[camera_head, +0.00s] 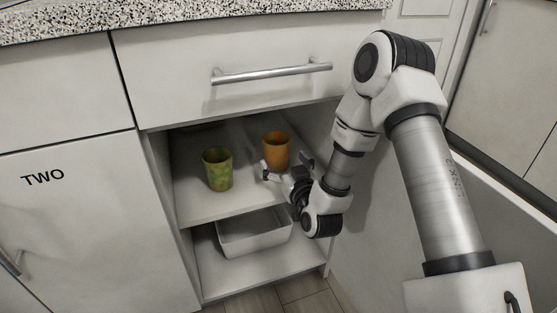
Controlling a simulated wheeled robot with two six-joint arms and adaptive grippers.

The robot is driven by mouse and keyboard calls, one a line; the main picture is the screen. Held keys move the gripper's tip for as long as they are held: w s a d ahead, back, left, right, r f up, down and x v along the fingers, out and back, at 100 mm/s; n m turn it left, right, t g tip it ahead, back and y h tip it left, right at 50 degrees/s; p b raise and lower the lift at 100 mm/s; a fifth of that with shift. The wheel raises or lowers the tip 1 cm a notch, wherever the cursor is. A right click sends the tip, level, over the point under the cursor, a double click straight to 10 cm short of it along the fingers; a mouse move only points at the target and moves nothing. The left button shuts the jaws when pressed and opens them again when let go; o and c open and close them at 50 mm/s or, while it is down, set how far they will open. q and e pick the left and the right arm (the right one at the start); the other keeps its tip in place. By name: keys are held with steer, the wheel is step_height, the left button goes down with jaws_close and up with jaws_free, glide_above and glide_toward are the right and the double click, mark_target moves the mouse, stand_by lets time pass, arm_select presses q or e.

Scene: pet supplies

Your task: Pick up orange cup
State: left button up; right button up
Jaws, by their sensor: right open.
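An orange cup (275,149) stands upright on the upper shelf of an open cabinet, towards the right side. My right gripper (284,168) is open in front of the cup, at about the height of its lower part. The fingers overlap the cup's lower edge in the picture. I cannot tell whether they touch it. A green patterned cup (217,170) stands on the same shelf to the left. My left gripper is out of view.
The cabinet shelf (205,207) has side walls close to my right arm. A white bin (252,246) sits on the lower shelf. A closed drawer with a metal handle (272,74) is above the opening. A closed door marked TWO (80,220) is at left.

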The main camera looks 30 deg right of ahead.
mark_target(282, 158)
steer(key=b+x, duration=0.1)
steer(key=x, duration=0.2)
steer(key=shift+w+f, duration=0.1)
steer(key=shift+w, duration=0.15)
steer(key=c, duration=1.2)
steer(key=shift+c, duration=0.2)
